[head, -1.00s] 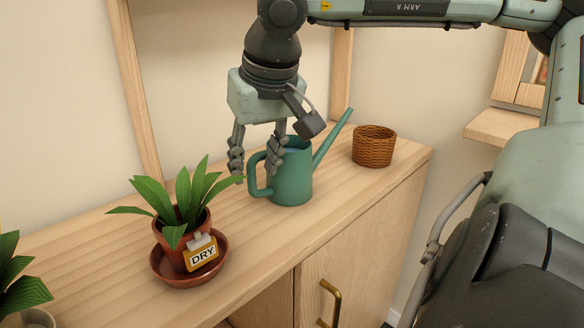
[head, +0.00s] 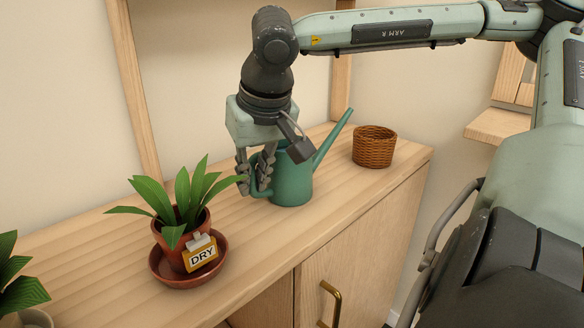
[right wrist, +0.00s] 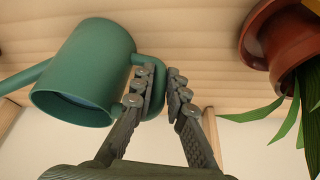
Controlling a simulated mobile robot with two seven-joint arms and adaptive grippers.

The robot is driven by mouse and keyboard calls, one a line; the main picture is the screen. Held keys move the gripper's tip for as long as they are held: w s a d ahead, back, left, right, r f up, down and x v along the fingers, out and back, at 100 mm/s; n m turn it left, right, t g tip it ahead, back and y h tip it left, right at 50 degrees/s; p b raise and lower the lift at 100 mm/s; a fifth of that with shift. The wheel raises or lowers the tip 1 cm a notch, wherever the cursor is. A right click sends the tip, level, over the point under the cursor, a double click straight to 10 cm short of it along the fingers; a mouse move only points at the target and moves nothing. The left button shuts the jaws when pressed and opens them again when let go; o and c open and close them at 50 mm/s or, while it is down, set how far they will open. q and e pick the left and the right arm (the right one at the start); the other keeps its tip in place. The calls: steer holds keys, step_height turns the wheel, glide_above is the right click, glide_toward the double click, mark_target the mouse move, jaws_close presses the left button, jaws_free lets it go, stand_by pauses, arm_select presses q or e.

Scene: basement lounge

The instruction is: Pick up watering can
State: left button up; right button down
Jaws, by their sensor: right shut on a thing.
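The green watering can (head: 292,183) stands upright on the wooden cabinet top, its spout pointing up and to the right and its handle on the left. My right gripper (head: 254,178) comes down from above and is shut on the handle. In the right wrist view the can (right wrist: 88,62) is left of the fingers (right wrist: 162,84), and the handle passes between them. A bluish surface shows inside its open top. My left gripper is in neither view.
A potted plant (head: 180,215) with a "DRY" tag (head: 201,255) stands on a saucer (head: 160,271) to the left, its leaf tips close to the gripper. A wicker basket (head: 374,147) stands to the right. The front of the cabinet top (head: 345,185) is clear.

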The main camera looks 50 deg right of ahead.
mark_target(249, 156)
steer(key=shift+r, duration=0.2)
stand_by(0.3)
steer(key=shift+r, duration=0.55)
step_height(249, 156, up, 3)
steer(key=shift+w+r+p, duration=0.1)
steer(key=shift+p, duration=0.25)
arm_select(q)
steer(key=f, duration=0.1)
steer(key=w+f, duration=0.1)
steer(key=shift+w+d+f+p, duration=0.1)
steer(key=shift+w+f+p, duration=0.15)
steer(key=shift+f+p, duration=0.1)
arm_select(e)
steer(key=w+a+r, duration=0.6)
steer(key=w+a, duration=0.1)
steer(key=a, duration=0.2)
steer(key=shift+r, duration=0.25)
steer(key=shift+w, duration=0.1)
steer(key=c, duration=2)
jaws_free()
steer(key=shift+c, duration=1.4)
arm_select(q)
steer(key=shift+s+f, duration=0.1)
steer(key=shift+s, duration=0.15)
arm_select(e)
jaws_close()
